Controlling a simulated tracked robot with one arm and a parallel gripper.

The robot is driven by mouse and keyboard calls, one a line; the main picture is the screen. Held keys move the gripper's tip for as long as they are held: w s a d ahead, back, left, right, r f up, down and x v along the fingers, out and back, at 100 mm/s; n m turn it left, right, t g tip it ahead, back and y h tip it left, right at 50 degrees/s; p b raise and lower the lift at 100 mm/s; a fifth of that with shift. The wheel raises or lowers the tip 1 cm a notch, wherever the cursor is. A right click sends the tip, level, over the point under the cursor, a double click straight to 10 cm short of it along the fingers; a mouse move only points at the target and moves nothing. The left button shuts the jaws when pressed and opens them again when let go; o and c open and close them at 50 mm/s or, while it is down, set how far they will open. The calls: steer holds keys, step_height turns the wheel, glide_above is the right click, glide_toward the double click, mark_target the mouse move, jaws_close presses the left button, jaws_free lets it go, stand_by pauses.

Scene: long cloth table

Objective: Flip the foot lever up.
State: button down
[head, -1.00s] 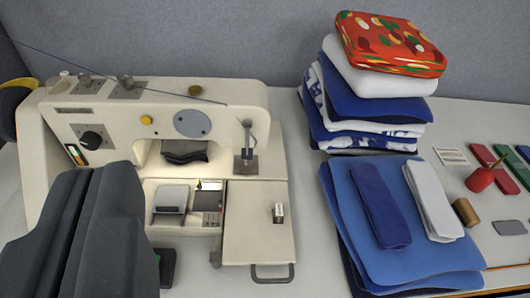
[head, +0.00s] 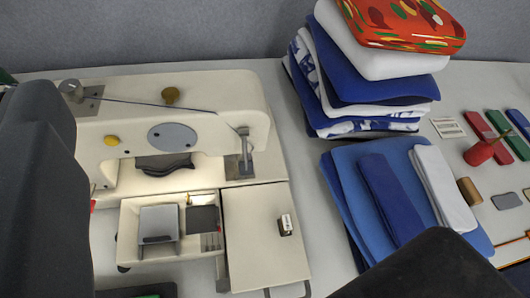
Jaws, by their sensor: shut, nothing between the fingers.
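The cream sewing machine (head: 215,95) stands on the left half of the table. A metal lever-like part (head: 245,152) hangs at the right end of its head, where the dark thread ends. It looks upright and points down, but I cannot tell for sure that it is the foot lever. Below the head are an open bed with a grey block (head: 158,222) and a dark plate. Large dark grey parts of my arm cover the left edge and the bottom right corner. I cannot make out my gripper's fingertips, and nothing of mine visibly touches the lever.
A cream side plate (head: 262,250) with a small metal block (head: 286,225) adjoins the bed. A tall stack of folded cloths (head: 375,85) and a lower blue pile (head: 350,190) stand to the right. A red pincushion (head: 480,152) and small items lie at far right.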

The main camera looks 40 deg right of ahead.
steer(key=m+g+y+p, duration=0.6)
steer(key=m+y+p, duration=0.3)
steer(key=m+p, duration=0.65)
glide_toward(245, 152)
step_height(245, 152, down, 2)
steer(key=s+d+m+b, duration=0.1)
steer(key=s+d, duration=0.2)
steer(key=shift+w+a+f, duration=0.2)
steer(key=shift+w+a, duration=0.05)
steer(key=shift+w+a, duration=0.1)
steer(key=b+x, duration=0.2)
steer(key=x, duration=0.7)
steer(key=shift+w+a+f, duration=0.2)
steer(key=shift+w+f, duration=0.05)
steer(key=shift+f, duration=0.05)
